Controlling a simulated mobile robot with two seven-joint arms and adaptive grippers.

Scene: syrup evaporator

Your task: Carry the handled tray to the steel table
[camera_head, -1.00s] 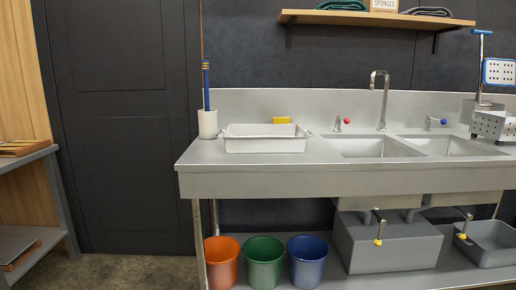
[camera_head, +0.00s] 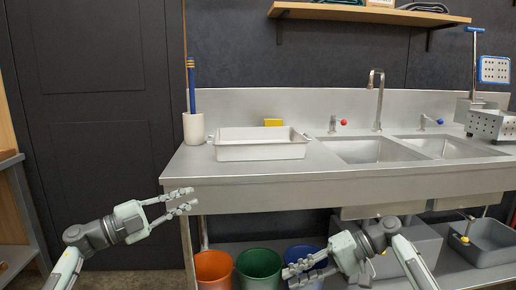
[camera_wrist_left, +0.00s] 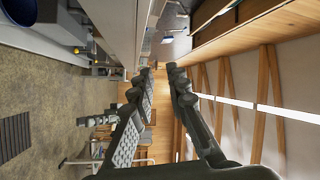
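The handled tray (camera_head: 262,152) is white and rectangular, with a small handle at each end. My left gripper (camera_head: 188,200) is open and empty in front of the counter's left front corner, below and left of the tray. In the left wrist view its two fingers (camera_wrist_left: 160,78) are apart with nothing between them. My right gripper (camera_head: 294,274) is open and empty, low in front of the buckets. No separate steel table is clearly identifiable.
A white holder (camera_head: 194,128) with a blue-handled tool stands left of the tray; a yellow sponge (camera_head: 273,122) lies behind it. Two sink basins (camera_head: 368,150) are to the right. Orange (camera_head: 213,270), green (camera_head: 258,265) and blue (camera_head: 306,256) buckets stand beneath the counter.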

